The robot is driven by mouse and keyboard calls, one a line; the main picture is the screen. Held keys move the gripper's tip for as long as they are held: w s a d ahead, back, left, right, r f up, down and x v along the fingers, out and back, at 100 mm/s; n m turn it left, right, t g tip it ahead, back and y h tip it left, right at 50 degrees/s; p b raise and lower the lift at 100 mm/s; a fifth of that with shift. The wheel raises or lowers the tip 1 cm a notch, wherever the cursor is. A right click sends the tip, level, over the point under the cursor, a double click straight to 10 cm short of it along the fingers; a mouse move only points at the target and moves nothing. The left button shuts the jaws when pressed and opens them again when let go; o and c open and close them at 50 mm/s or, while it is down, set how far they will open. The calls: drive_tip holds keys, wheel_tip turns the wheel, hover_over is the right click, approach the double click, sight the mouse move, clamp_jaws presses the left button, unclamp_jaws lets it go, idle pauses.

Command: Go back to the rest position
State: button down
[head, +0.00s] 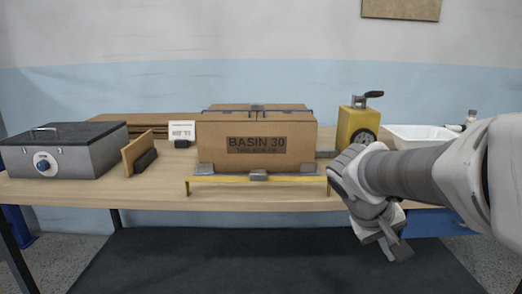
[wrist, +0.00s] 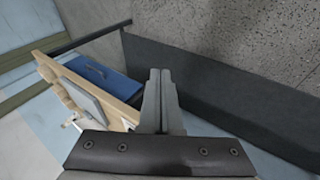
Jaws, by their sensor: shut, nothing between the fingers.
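My gripper (head: 398,250) hangs at the right, in front of the table's front edge and below the tabletop, with the dark mat behind it in the head view. In the wrist view my gripper (wrist: 160,75) has its two fingers together with nothing between them. It touches no object that I can see. A cardboard box marked BASIN 30 (head: 257,145) stands at the middle of the wooden table (head: 150,194), to the left of my gripper.
A grey case with a dark lid (head: 65,160) stands at the left. A yellow device with a crank (head: 357,125) and a white basin (head: 420,137) are at the right, behind my arm. A dark mat (head: 230,260) covers the floor in front.

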drive_tip(key=s+a+t+y, duration=0.3)
drive_tip(key=s+a+y, duration=0.3)
drive_tip(key=s+a, duration=0.55)
wheel_tip(320, 180, up, 26)
drive_tip(key=s+d+p, duration=0.1)
drive_tip(key=p, duration=2.5)
drive_tip(key=shift+s+r, duration=0.15)
drive_tip(key=shift+s, duration=0.25)
